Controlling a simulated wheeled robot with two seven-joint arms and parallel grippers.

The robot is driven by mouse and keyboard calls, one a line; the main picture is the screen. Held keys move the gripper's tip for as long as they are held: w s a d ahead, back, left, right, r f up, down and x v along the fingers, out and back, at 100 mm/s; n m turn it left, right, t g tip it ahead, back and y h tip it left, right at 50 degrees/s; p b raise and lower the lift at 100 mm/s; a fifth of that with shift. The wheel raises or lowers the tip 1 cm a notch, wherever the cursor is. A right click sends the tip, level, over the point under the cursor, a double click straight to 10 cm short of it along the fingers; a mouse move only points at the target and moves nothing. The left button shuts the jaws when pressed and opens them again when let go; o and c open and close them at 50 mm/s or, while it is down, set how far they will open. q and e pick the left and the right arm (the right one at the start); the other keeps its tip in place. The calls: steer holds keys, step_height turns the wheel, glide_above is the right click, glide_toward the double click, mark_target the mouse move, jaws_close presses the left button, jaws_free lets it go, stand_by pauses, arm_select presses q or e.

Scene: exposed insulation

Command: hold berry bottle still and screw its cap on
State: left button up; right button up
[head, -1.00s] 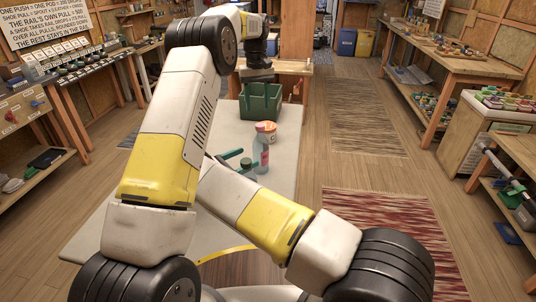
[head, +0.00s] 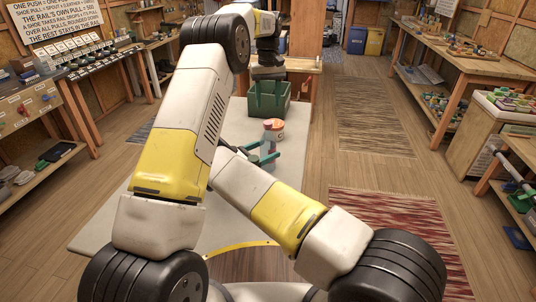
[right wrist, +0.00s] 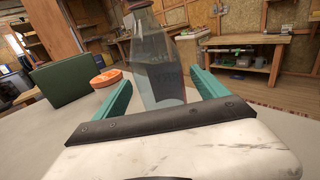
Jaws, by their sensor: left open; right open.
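The berry bottle (head: 267,145), greyish and see-through with a pinkish tint, stands upright on the pale table. In the right wrist view the bottle (right wrist: 163,70) rises between the two teal fingers of my right gripper (right wrist: 158,88); they are open, with a gap on the right side. In the head view my right gripper (head: 262,155) is low around the bottle. My left gripper (head: 267,80) is open over the green bin, its fingers hard to separate from the bin. The bottle's top is cut off in the wrist view, and I cannot make out a loose cap.
A white tub with an orange lid (head: 277,127) stands just behind the bottle; its lid also shows in the right wrist view (right wrist: 106,78). A green bin (head: 284,98) stands at the table's far end. The pale table (head: 225,125) has bare room left of the bottle.

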steer(key=shift+w+d, duration=0.4)
steer(key=shift+d, duration=0.05)
jaws_close()
